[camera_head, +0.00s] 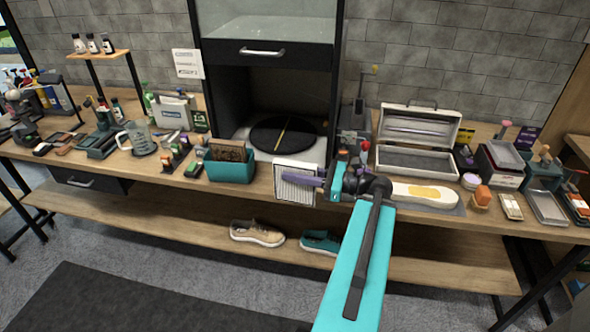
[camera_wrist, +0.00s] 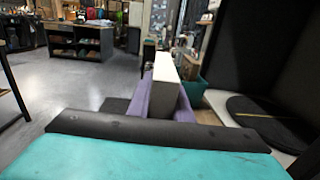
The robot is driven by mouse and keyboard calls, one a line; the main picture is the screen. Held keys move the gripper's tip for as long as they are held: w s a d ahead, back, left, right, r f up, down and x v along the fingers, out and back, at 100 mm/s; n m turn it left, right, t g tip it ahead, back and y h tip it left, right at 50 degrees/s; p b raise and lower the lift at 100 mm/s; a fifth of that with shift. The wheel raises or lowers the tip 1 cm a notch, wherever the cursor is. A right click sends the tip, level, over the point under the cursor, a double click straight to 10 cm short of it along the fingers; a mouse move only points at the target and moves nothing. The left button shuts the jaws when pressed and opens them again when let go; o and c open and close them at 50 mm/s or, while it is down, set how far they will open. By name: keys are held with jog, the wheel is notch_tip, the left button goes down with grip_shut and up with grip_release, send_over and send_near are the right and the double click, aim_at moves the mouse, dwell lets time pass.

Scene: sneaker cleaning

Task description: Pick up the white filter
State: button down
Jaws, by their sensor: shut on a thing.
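The white filter (camera_head: 294,188) is a flat, ridged square panel with a pale frame, standing upright at the counter's front edge, left of my arm in the head view. My gripper (camera_head: 315,181) has purple fingers and is shut on the filter from its right side. In the wrist view, the filter (camera_wrist: 166,72) appears edge-on as a white slab between the two purple fingers. I cannot tell whether its lower edge touches the counter. The fingers hide part of it.
A teal bin (camera_head: 230,171) holding brown pads stands just left of the filter. Behind is a dark cabinet with a round turntable (camera_head: 283,133). An open case (camera_head: 415,160) and a insole-like white piece (camera_head: 425,194) lie right. Shoes (camera_head: 257,233) sit on the lower shelf.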

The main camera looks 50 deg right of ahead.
jog(key=shift+s+a+r+p, duration=0.15)
jog(key=shift+s+r+p, duration=0.1)
jog(key=shift+p, duration=0.75)
jog(key=shift+s+a+p, duration=0.1)
jog(key=shift+a+p, duration=0.05)
jog(key=shift+p, duration=0.55)
jog(key=s+a+p, duration=0.1)
jog(key=p, duration=0.4)
jog(key=shift+s+a+f+p, duration=0.1)
jog(key=shift+s+a+p, duration=0.1)
jog(key=shift+p, duration=0.4)
